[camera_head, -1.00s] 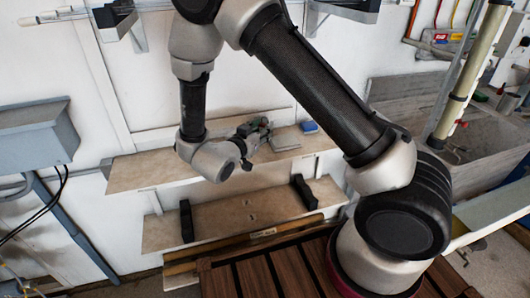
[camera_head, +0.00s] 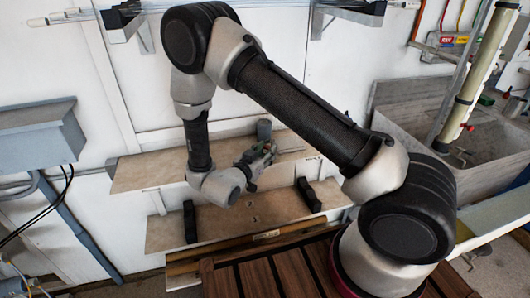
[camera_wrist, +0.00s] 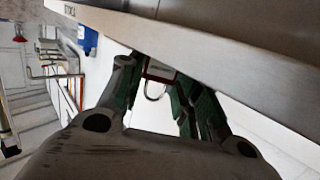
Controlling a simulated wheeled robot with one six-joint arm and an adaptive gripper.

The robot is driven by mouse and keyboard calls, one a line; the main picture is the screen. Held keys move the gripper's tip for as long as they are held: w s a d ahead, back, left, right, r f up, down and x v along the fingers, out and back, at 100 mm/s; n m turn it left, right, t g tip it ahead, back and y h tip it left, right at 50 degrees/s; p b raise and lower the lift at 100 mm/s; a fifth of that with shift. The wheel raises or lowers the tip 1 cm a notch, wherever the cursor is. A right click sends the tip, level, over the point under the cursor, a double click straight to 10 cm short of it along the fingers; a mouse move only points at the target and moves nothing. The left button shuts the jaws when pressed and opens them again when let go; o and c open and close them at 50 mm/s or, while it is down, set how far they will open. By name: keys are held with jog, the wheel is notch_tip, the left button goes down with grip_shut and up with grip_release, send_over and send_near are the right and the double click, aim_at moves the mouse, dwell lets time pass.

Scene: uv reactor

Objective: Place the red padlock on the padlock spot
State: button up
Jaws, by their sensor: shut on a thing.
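My gripper (camera_head: 262,158) is in front of the shelves in the head view, pointing right, between the upper and lower shelf levels. In the wrist view its green-padded fingers (camera_wrist: 165,88) are shut on the red padlock (camera_wrist: 160,72). A little of the padlock's red and light body and its silver shackle (camera_wrist: 155,91) show between the fingers; the rest is hidden. In the head view the padlock is too small to make out. Small dark marks (camera_head: 253,205) show on the lower shelf; I cannot tell whether one is the padlock spot.
The upper shelf (camera_head: 140,175) and lower shelf (camera_head: 225,222) run along the white wall. Two black brackets (camera_head: 190,221) (camera_head: 308,194) stand on the lower shelf. In the wrist view a shelf edge (camera_wrist: 215,55) passes close above the fingers, with a blue object (camera_wrist: 87,40) beyond.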

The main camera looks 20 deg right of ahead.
jog(key=shift+f, duration=0.25)
